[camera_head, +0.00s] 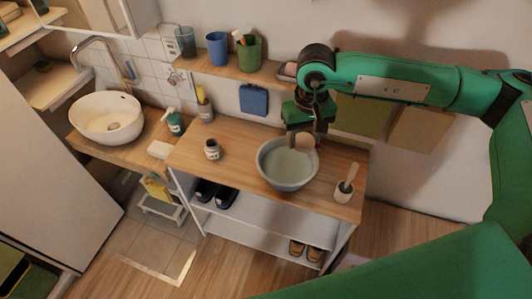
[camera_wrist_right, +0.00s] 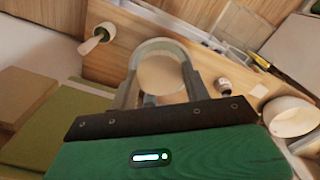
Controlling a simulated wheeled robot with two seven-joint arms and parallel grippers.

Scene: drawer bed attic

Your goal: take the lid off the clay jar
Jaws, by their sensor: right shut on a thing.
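My right gripper (camera_head: 307,138) is over the far right side of a grey bowl (camera_head: 268,175) on the wooden counter. It is shut on a pale round thing (camera_wrist_right: 162,75), which fills the space between the fingers in the right wrist view. I cannot tell for sure whether this is the jar's lid. A small white jar (camera_head: 212,150) with a label and a dark top stands upright left of the bowl, apart from the gripper. It also shows in the right wrist view (camera_wrist_right: 223,86). Whether its top is a lid or an open mouth is unclear. My left gripper is out of view.
A pale pot (camera_head: 343,192) with a brush stands right of the bowl. A soap bottle (camera_head: 174,122) and a holder (camera_head: 206,111) stand at the left rear. A shelf (camera_head: 222,68) with cups hangs above. The counter is clear around the small jar.

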